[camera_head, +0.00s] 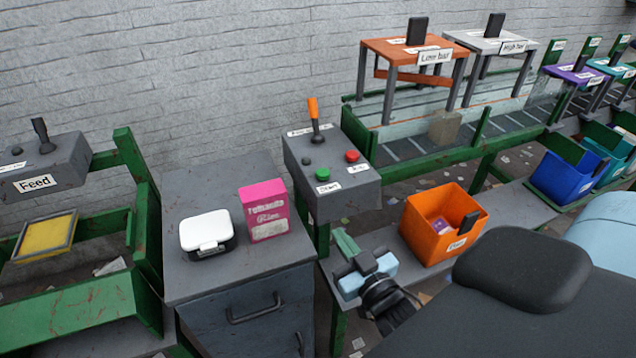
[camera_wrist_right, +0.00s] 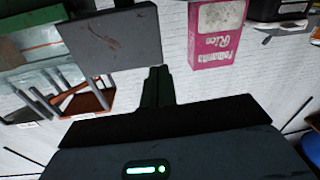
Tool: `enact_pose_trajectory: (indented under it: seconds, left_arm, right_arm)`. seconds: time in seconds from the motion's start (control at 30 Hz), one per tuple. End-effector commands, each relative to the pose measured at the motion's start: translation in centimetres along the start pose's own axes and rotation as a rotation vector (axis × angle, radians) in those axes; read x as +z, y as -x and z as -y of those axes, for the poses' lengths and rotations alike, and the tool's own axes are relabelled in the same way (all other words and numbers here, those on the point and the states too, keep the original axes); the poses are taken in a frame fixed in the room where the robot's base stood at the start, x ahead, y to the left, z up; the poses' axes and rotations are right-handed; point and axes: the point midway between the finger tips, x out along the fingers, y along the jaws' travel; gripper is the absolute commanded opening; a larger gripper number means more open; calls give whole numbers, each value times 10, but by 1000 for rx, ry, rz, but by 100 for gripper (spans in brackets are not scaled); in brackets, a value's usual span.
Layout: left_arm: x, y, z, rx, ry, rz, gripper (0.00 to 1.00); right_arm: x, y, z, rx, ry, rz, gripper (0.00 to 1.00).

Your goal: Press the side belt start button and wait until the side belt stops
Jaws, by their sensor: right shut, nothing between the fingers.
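The grey control box (camera_head: 331,181) carries a green button (camera_head: 323,174) labelled Start, a red button (camera_head: 352,156), a small dark knob and an orange-tipped lever (camera_head: 313,112). My right gripper (camera_head: 343,240) is shut and empty, in front of and below the box, apart from the green button. In the right wrist view, its dark fingertips (camera_wrist_right: 157,78) are together, with a grey box surface (camera_wrist_right: 112,42) beyond them; no button shows there. The slatted belt (camera_head: 405,148) runs right behind the box, and a brown block (camera_head: 445,127) sits on it. My left gripper is not in view.
A white-lidded case (camera_head: 208,232) and a pink box (camera_head: 265,211) stand on a grey cabinet left of the control box. An orange bin (camera_head: 425,235) stands right of my right gripper. A Feed box (camera_head: 40,163) is far left.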

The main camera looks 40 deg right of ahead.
Motion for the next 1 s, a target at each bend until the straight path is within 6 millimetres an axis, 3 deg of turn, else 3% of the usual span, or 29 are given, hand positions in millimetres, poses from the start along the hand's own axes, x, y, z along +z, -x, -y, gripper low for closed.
enact_pose_trajectory:
  seconds: [0.13,0.3,0.73,1.0]
  left_arm:
    - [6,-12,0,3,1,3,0]
    - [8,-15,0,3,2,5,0]
    - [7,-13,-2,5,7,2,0]
    - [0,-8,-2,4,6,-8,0]
  right_arm:
    - [-42,-26,-18,67,1,-169,0]
    - [-66,-35,-27,96,4,-250,0]
    - [-71,-39,-28,97,4,-257,0]
    - [-83,-75,-31,97,5,-261,0]
